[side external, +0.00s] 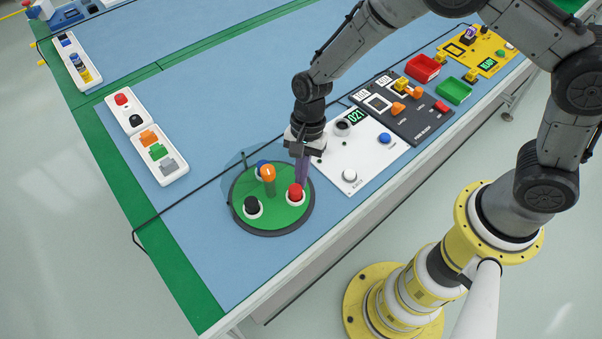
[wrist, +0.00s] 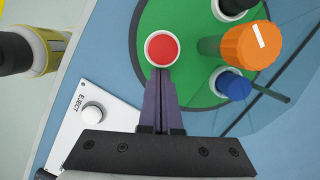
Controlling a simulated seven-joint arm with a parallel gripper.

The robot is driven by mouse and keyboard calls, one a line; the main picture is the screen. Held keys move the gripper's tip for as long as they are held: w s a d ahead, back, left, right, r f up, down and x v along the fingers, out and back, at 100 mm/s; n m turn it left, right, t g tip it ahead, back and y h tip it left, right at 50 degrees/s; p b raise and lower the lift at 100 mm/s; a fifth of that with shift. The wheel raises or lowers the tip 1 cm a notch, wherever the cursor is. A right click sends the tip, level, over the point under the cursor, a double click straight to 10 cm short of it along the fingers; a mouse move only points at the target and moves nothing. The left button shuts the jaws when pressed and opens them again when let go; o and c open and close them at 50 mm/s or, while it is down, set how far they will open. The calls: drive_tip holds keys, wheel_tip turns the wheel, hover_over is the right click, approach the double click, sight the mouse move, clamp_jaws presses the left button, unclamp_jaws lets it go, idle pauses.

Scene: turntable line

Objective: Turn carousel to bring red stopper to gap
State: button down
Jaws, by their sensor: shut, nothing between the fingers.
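The carousel is a green disc (side external: 273,212) with a dark rim on the blue bench, and its green surface also fills the top of the wrist view (wrist: 182,17). The red stopper (side external: 295,190) sits in a white cup at its right side; the wrist view shows it from above (wrist: 162,48). A black stopper (side external: 252,204) and a blue stopper (side external: 261,166) sit in other cups. An orange-topped post (side external: 267,173) stands near the middle. My gripper (side external: 301,184) is shut and empty, its purple fingers pointing down right beside the red stopper's cup. Whether they touch it I cannot tell.
A translucent bluish guard (wrist: 280,85) stands at the carousel's far side. A white panel (side external: 358,150) with an eject button (side external: 349,175) lies to the right. White trays (side external: 160,165) of coloured parts lie to the left. Bare blue bench lies in front of the carousel.

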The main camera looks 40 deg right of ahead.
sight(300, 202)
drive_tip(key=shift+s+a+m, duration=0.15)
drive_tip(key=shift+s+m, duration=0.2)
drive_tip(key=shift+m, duration=0.15)
drive_tip(key=shift+s+a+m+t, duration=0.3)
drive_tip(key=shift+s+m, duration=0.15)
drive_tip(key=shift+m, duration=0.35)
drive_tip(key=shift+s+a+m+t, duration=0.2)
drive_tip(key=shift+s+a+m, duration=0.15)
drive_tip(key=shift+m, duration=0.35)
drive_tip(key=shift+s+a+m+t, duration=0.2)
drive_tip(key=shift+s+m, duration=0.1)
drive_tip(key=shift+m, duration=0.4)
drive_tip(key=shift+s+a, duration=0.15)
drive_tip(key=shift+a, duration=0.1)
drive_tip(key=shift+s+a, duration=0.15)
drive_tip(key=shift+a, duration=0.05)
